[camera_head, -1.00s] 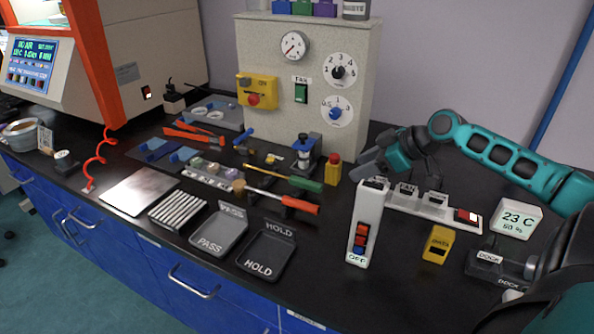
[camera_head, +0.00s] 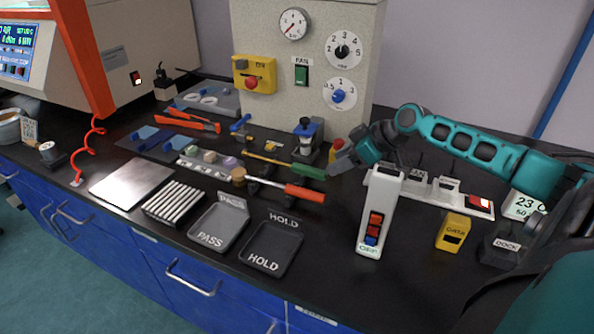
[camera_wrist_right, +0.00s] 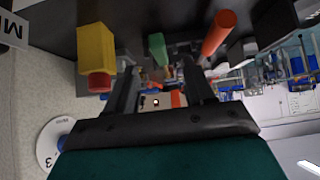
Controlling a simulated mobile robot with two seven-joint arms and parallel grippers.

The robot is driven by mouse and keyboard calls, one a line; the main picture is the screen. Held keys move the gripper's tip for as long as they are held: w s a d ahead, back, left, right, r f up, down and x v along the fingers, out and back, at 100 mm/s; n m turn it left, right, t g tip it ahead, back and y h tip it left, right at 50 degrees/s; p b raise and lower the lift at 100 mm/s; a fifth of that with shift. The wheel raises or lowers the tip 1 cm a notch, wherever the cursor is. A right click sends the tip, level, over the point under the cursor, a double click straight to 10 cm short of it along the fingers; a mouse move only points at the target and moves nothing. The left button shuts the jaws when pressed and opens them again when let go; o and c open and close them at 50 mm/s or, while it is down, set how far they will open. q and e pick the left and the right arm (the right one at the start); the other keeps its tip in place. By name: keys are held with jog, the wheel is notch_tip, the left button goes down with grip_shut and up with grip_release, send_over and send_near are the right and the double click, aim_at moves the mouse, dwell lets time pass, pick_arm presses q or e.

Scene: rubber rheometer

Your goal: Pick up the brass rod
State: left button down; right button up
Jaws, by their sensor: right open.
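A thin brass-coloured rod (camera_head: 268,160) with a green handle (camera_head: 309,171) lies on the bench, its handle toward my right arm. My right gripper (camera_head: 340,160) is open and empty at the right of the green handle, its fingers pointing left. In the right wrist view the open fingers (camera_wrist_right: 162,90) have a gap between them, and the green handle (camera_wrist_right: 158,46) shows ahead of it. I cannot tell whether a finger touches the handle. My left gripper is in neither view.
An orange-handled tool (camera_head: 304,192) lies close in front of the green handle. HOLD (camera_head: 285,262) and PASS (camera_head: 208,250) trays lie in front.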

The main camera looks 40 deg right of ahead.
aim_at(322, 172)
jog(key=shift+b+x, duration=0.4)
jog(key=shift+x, duration=2.55)
jog(key=shift+s+d+f, duration=0.1)
jog(key=shift+d+f, duration=0.05)
grip_shut()
